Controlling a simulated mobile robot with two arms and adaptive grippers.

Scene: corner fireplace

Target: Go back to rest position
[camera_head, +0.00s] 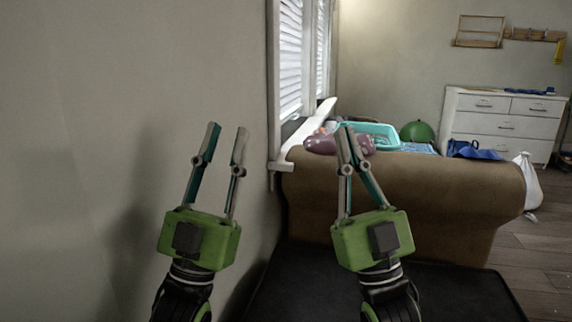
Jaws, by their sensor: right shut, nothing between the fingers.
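My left gripper (225,131) is raised in front of the grey wall, fingers pointing up. Its two fingers stand apart with nothing between them. My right gripper (347,130) is raised to its right, in front of the brown sofa back. Its fingertips are together and it holds nothing. Both grippers have green bodies and are clear of each other.
A dark flat surface (450,297) lies below my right gripper. Behind it is a brown sofa (450,185) with a teal basket (378,135) and a green ball (417,131) beyond. A white dresser (505,125) stands at the back right.

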